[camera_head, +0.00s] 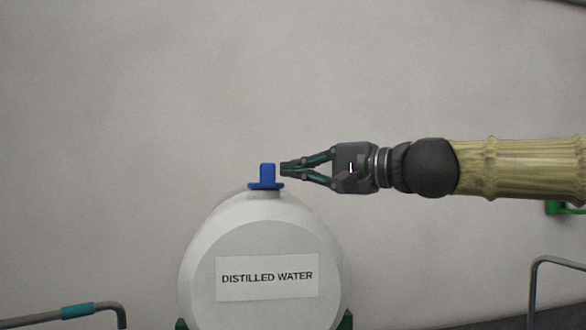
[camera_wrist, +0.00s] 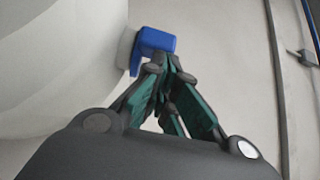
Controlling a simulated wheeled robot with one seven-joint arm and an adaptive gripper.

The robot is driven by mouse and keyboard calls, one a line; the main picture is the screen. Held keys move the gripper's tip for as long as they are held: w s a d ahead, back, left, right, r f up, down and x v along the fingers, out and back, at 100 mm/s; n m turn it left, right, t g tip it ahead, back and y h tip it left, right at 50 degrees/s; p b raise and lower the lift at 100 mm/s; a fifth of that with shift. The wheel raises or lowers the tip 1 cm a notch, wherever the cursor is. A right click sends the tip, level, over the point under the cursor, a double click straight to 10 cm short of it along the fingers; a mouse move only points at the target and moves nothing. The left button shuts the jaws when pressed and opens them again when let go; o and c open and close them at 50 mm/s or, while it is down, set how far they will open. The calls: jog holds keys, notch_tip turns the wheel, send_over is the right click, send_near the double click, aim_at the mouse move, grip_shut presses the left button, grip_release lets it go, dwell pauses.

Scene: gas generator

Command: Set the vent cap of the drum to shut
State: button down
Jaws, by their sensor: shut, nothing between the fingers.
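The white drum (camera_head: 205,260), labelled "DISTILLED WATER", stands at the lower middle of the head view. Its blue vent cap (camera_head: 267,177) sits on top, with an upright tab on a flat base. My gripper (camera_head: 283,169) comes in level from the right. Its fingers are shut and empty, with the tips just right of the cap's tab. Whether they touch it I cannot tell. In the wrist view the cap (camera_wrist: 155,42) lies just beyond the fingertips (camera_wrist: 166,62), which hide part of its lower side. The drum (camera_wrist: 60,60) fills the left of that view.
A metal rail with a teal sleeve (camera_head: 77,311) is at the lower left, and another bent rail (camera_head: 534,290) at the lower right. A plain grey wall (camera_head: 150,90) stands behind. The space above the drum and cap is free.

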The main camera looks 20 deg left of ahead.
jog(key=d, duration=0.1)
jog(key=w+d, duration=0.1)
jog(key=d, duration=0.1)
jog(key=shift+w+r, duration=0.1)
jog(key=shift+w, duration=0.05)
jog(key=s+d, duration=0.6)
jog(key=s, duration=0.1)
jog(key=shift+s+b, duration=0.3)
jog(key=shift+b, duration=0.1)
